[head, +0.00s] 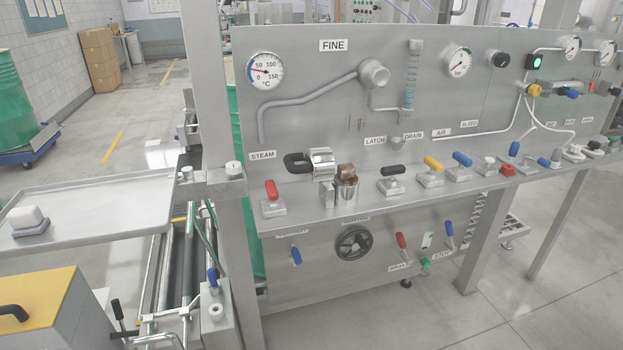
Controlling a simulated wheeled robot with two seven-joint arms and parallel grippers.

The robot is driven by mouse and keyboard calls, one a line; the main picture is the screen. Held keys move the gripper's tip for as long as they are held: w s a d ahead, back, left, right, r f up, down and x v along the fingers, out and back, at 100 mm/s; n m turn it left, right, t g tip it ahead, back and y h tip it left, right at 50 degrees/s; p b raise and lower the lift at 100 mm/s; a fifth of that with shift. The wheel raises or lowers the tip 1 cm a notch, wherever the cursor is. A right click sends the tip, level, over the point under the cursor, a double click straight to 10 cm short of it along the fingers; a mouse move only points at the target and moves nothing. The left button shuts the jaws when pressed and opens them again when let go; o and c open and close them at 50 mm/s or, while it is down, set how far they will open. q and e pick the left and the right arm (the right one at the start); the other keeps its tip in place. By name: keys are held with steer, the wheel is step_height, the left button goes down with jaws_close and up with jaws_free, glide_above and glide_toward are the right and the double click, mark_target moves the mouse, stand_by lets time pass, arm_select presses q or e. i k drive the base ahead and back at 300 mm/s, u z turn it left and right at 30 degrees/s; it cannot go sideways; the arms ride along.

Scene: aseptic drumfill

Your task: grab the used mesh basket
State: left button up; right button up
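A small brown, dirty-looking piece (346,171) sticks up from a short steel cylinder (346,191) on the shelf of the steel panel, under the LATCH label. It looks like the used mesh basket, but its mesh is too small to make out. A shiny steel cylinder with a black loop handle (320,162) is just to its left and slightly behind, apparently the housing's cap. Whether the two touch is unclear. Neither of my grippers is in view.
A red-handled valve (271,192) stands left of the cylinder and a black-handled valve (391,178) right of it. A yellow-topped box (40,305) is at lower left.

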mark_target(345, 177)
steer(key=z, duration=0.75)
steer(key=i, duration=0.6)
steer(key=u, duration=1.7)
